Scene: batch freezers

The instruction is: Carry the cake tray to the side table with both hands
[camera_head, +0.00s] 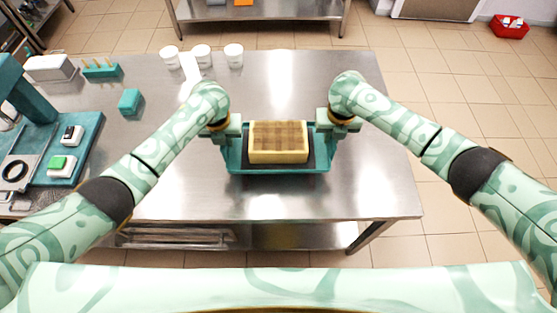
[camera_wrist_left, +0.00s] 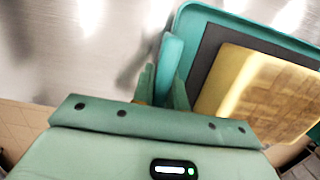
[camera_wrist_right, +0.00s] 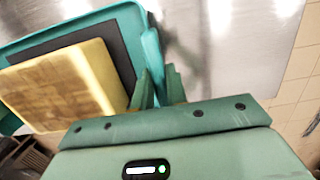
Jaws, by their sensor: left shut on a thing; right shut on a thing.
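The teal cake tray (camera_head: 235,163) with a dark mat is at the middle of the steel table in the head view. A yellow cake (camera_head: 279,156) with a brown grid top sits in it. My left gripper (camera_head: 231,131) is shut on the tray's left side, and my right gripper (camera_head: 328,128) is shut on its right side. The left wrist view shows the tray rim (camera_wrist_left: 250,24) between the fingers (camera_wrist_left: 165,82). The right wrist view shows the other rim (camera_wrist_right: 75,27) and fingers (camera_wrist_right: 150,80). I cannot tell whether the tray touches the table.
The steel table (camera_head: 340,205) is clear around the tray. White cups (camera_head: 201,56), a teal block (camera_head: 130,101) and a teal machine (camera_head: 30,120) stand at its left and back. Another steel table (camera_head: 270,14) is at the far back. Tiled floor (camera_head: 420,100) lies open at right.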

